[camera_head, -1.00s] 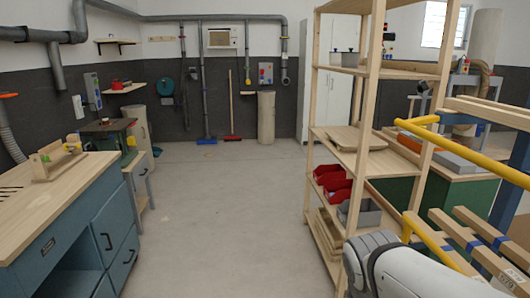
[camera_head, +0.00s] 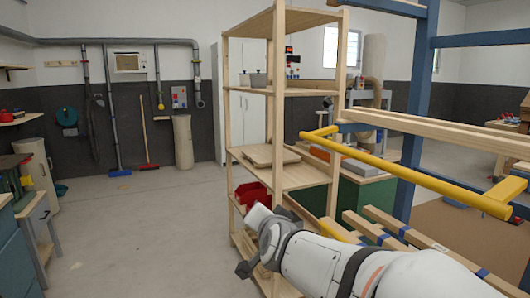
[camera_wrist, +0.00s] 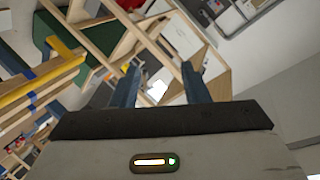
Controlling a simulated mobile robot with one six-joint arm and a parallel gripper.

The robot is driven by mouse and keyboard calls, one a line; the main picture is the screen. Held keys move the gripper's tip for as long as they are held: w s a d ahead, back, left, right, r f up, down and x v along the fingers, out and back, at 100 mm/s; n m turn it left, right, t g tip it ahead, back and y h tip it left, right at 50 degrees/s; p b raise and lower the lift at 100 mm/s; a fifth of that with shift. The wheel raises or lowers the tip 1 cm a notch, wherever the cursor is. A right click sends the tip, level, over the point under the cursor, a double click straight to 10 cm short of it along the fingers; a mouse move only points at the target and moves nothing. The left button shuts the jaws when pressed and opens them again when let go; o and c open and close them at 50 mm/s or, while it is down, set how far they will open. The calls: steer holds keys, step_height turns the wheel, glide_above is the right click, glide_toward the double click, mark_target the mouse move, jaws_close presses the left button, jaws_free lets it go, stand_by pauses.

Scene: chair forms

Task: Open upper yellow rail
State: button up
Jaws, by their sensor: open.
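The upper yellow rail (camera_head: 430,182) runs along the blue rack at the right in the head view, in front of light wooden beams. Its near end bends back toward the rack. A lower yellow rail (camera_head: 335,231) shows partly behind my arm. In the wrist view a yellow rail (camera_wrist: 42,80) crosses the upper left; I cannot tell which of the two it is. My gripper (camera_wrist: 160,84) is open and empty in the wrist view, apart from the rails. In the head view my gripper (camera_head: 247,243) is near the wooden shelf, left of and below the upper rail.
A wooden shelf unit (camera_head: 285,178) with red bins (camera_head: 252,194) stands close behind my gripper. The rack's blue post (camera_head: 413,115) rises at the right. Open concrete floor (camera_head: 140,225) lies to the left. A blue cabinet (camera_head: 22,255) is at the far left.

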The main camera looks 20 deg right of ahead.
mark_target(351, 157)
steer(key=s+d+r+m+g+h, duration=0.1)
steer(key=d+r+m+h, duration=0.3)
steer(key=d+m+h, duration=0.1)
steer(key=s+d+r+m+g+h+b, duration=0.1)
steer(key=d+r+m+h, duration=0.3)
steer(key=d+m+h, duration=0.2)
steer(key=s+d+r+m+g+h, duration=0.1)
steer(key=s+d+r+m+h, duration=0.1)
steer(key=d+r+m+h, duration=0.2)
steer(key=shift+d+m+h, duration=0.4)
steer(key=shift+m+h, duration=0.1)
steer(key=shift+m, duration=0.35)
steer(key=shift+d+m+h, duration=0.35)
steer(key=shift+m+h, duration=0.15)
steer(key=shift+m, duration=0.35)
steer(key=p+x, duration=0.1)
steer(key=x, duration=0.6)
steer(key=shift+f, duration=0.1)
jaws_close()
